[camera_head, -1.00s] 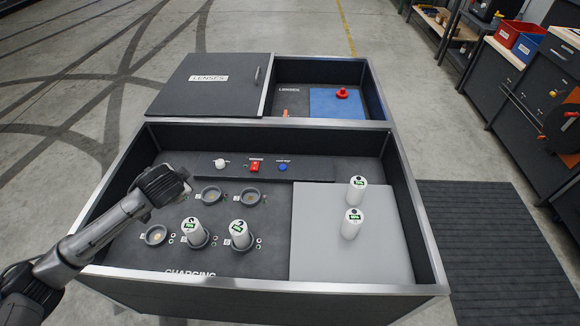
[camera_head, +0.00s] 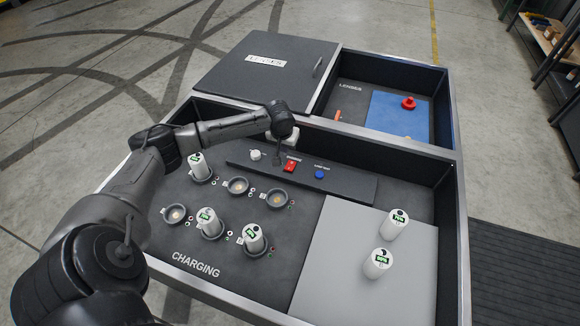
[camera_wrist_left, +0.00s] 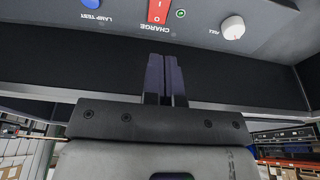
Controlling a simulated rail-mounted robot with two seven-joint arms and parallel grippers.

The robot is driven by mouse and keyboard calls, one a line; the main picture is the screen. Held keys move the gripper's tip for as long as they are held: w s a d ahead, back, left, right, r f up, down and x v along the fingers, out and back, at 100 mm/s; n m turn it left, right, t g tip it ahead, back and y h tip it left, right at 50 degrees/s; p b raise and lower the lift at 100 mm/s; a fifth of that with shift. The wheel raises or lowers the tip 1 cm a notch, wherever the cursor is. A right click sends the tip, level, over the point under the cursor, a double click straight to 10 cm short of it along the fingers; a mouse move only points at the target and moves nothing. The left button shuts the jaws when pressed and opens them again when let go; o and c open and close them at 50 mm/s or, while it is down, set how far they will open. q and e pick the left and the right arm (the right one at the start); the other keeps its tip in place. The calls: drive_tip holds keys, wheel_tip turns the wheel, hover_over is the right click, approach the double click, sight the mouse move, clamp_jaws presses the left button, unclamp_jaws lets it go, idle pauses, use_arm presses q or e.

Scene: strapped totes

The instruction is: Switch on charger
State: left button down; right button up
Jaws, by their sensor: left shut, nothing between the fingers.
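A red rocker switch (camera_head: 289,166) labelled CHARGE sits on the dark control panel (camera_head: 345,183) between a white knob (camera_head: 255,155) and a blue LAMP TEST button (camera_head: 320,174). My left gripper (camera_head: 278,160) is over the panel, near the switch and knob. In the left wrist view the shut, empty fingers (camera_wrist_left: 165,68) point toward the red switch (camera_wrist_left: 157,11), and I see a gap between them. That switch is marked I and O, with a small green indicator (camera_wrist_left: 180,14) beside it. White cylindrical batteries (camera_head: 253,238) stand in three charging sockets. My right gripper is not in view.
Two more batteries (camera_head: 394,224) stand on the grey pad (camera_head: 335,235) at right. Three sockets (camera_head: 237,186) are empty. The tote walls (camera_head: 445,240) surround the station. A LENSES compartment with a blue mat (camera_head: 395,120) and red knob (camera_head: 408,103) lies behind.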

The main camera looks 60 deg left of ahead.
sight(289, 169)
use_arm(q)
drive_tip(key=b+x, duration=0.8)
drive_tip(key=x, duration=0.4)
drive_tip(key=shift+f, duration=0.3)
drive_tip(key=shift+s+d+f+b, duration=0.15)
drive_tip(key=shift+f+b, duration=0.25)
drive_tip(key=shift+f, duration=0.2)
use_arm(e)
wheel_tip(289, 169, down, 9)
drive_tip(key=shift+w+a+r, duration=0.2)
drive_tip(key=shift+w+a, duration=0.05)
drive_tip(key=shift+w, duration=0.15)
